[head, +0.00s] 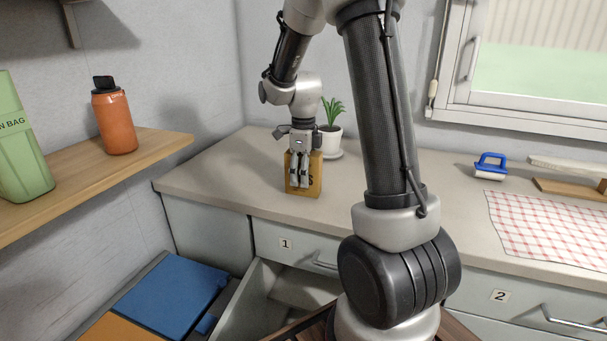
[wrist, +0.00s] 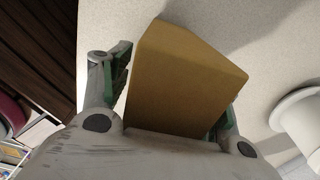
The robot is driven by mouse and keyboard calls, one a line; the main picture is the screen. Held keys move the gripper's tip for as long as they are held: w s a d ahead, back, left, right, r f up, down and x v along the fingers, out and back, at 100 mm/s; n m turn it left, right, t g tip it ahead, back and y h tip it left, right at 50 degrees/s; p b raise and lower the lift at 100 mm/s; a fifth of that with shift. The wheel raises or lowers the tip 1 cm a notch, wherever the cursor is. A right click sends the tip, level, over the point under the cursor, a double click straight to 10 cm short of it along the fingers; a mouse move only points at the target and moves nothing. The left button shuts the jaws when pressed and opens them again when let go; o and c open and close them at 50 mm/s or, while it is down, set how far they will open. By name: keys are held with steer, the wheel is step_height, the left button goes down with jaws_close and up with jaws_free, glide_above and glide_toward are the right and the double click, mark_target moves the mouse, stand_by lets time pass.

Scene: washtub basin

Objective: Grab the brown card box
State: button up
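A small gap seems to show beside the left finger. The right finger is partly hidden by the box, so contact there is unclear.
A potted plant (head: 331,134) in a white pot stands close behind the box. Drawer 1 (head: 294,245) is below it. A wooden shelf (head: 150,148) with an orange bottle (head: 114,122) is at left. A checked cloth (head: 548,225) and blue-handled brush (head: 490,166) lie at right.

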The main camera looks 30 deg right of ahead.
steer(key=c, duration=0.8)
steer(key=shift+r, duration=0.1)
